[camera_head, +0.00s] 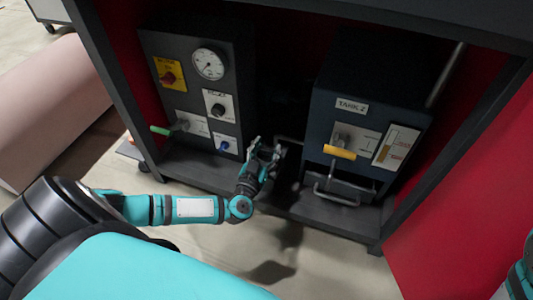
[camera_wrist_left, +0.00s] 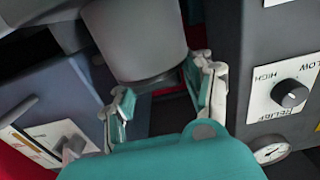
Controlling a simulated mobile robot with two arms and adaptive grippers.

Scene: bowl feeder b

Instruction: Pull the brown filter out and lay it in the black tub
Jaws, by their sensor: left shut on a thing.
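My left gripper (camera_head: 263,152) is at the middle of the head view, between the two control cabinets. In the left wrist view its fingers (camera_wrist_left: 162,97) are on either side of the lower end of a grey-brown cylinder (camera_wrist_left: 138,42) and are shut on it. The cylinder's upper part is cut off by the frame. I cannot tell whether this cylinder is the brown filter, and no clearly brown filter shows. I cannot make out the black tub for certain in either view. My right gripper is not in view.
A dark panel (camera_head: 195,60) with a gauge, knobs and a green-handled lever stands left. A dark TANK 2 cabinet (camera_head: 370,112) with a yellow-handled lever stands right, a metal handle (camera_head: 335,197) low in front. The frame's lower beam (camera_head: 312,212) runs below; open floor lies in front.

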